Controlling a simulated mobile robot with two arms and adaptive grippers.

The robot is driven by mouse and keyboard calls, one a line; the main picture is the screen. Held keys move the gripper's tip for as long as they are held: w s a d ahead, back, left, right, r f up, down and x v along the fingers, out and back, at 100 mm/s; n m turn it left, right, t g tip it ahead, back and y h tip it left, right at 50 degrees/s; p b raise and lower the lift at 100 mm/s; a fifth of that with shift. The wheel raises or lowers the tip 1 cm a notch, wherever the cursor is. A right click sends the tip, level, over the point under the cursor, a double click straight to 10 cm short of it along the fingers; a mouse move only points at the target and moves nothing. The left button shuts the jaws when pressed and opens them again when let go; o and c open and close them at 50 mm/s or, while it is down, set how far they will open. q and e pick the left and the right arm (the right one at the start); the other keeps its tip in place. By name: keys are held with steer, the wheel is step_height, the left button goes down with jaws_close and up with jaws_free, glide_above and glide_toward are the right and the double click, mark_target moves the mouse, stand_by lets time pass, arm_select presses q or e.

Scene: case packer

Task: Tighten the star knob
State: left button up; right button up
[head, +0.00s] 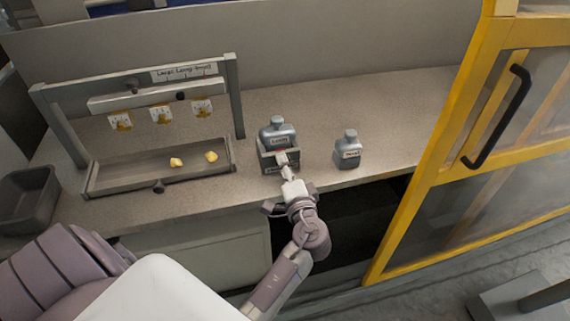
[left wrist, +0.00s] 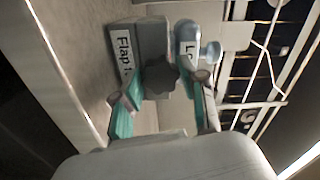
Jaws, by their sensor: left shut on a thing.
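The star knob (left wrist: 161,80) is dark and lobed. It shows between my left fingertips in the left wrist view, on the front of a grey block labelled "Flap" (left wrist: 152,45). My left gripper (left wrist: 162,92) is shut on the knob, with a teal-sided finger on each side. In the head view my left gripper (head: 286,165) reaches the front of the small grey block (head: 265,158), and the knob is hidden there. A grey-blue bottle (head: 277,133) stands at that block. My right gripper is not in view.
At left are a framed rack with hanging yellow-marked tags (head: 160,115), a tray (head: 128,180) holding yellow pieces, and a dark bin (head: 28,200). A yellow-framed door (head: 480,140) bounds the right side.

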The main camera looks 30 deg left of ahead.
arm_select(q)
steer(key=m+p, duration=0.1)
steer(key=m, duration=0.1)
steer(key=m+p, duration=0.1)
steer(key=shift+r+m, duration=0.3)
steer(key=shift+m, duration=0.1)
steer(key=m+p, duration=0.3)
steer(key=m, duration=0.1)
steer(key=shift+m, duration=0.3)
steer(key=m+p, duration=0.2)
steer(key=m, duration=0.2)
steer(key=shift+p, duration=0.3)
steer(key=shift+m+p, duration=0.7)
steer(key=shift+m, duration=0.4)
steer(key=shift+f, duration=0.15)
steer(key=o, duration=1.1)
steer(key=shift+w, duration=0.1)
steer(key=shift+o, duration=0.2)
steer(key=shift+d, duration=0.15)
steer(key=v, duration=1.1)
steer(key=shift+s+d, duration=0.3)
